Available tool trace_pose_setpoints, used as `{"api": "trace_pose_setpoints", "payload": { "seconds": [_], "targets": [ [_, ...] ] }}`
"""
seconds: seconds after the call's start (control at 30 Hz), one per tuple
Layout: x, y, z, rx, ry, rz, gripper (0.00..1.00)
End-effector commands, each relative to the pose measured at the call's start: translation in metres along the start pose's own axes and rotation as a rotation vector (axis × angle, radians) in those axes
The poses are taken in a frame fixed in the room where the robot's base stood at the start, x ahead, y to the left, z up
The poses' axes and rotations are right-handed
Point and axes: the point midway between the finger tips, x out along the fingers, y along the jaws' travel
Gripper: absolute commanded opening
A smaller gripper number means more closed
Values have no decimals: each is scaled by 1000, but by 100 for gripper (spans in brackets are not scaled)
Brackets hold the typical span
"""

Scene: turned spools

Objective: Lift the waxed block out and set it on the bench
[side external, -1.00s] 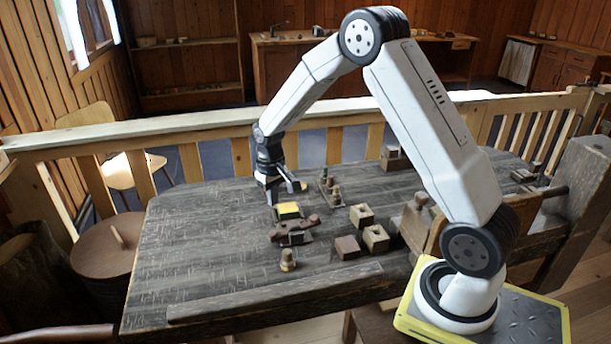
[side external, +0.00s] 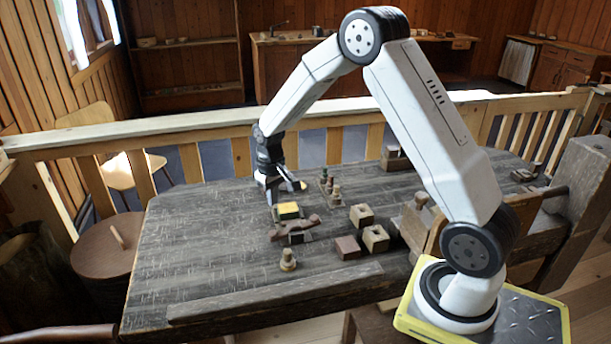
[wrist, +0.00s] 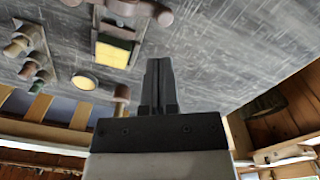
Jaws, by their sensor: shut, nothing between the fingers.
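The yellow-topped block (side external: 289,210), which I take to be the waxed block, sits in a dark holder on the bench (side external: 200,240). In the wrist view the block (wrist: 112,54) shows at the upper left, in a dark frame. My gripper (side external: 273,198) is low over the bench, just behind and left of the block in the side view. In the wrist view my gripper's fingers (wrist: 158,82) are together and empty, to the right of the block and apart from it. The fingertips are small and partly unclear in the side view.
A dark wooden piece (side external: 295,228) lies in front of the block. Two square holed blocks (side external: 375,238) and a reddish block (side external: 347,247) stand to the right, and a small turned spool (side external: 288,260) in front. A pegged rack (side external: 328,187) stands behind right. The bench's left side is clear.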

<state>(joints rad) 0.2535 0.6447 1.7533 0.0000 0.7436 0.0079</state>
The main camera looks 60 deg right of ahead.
Motion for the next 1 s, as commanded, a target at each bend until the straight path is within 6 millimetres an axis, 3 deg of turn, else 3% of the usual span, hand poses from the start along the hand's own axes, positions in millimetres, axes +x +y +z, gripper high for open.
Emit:
{"api": "trace_pose_setpoints", "payload": {
  "seconds": [0.03, 0.07, 0.3, 0.37, 0.77, 1.0],
  "targets": [
    [0, 0, 0, 0, 0, 0, 0],
    [0, 0, 0, 0, 0, 0, 6],
    [0, 0, 0, 0, 0, 0, 83],
    [0, 0, 0, 0, 0, 0, 100],
    [4, 4, 2, 59, -20, -23, 100],
    [17, 22, 9, 365, -118, -150, 100]
  ]
}}
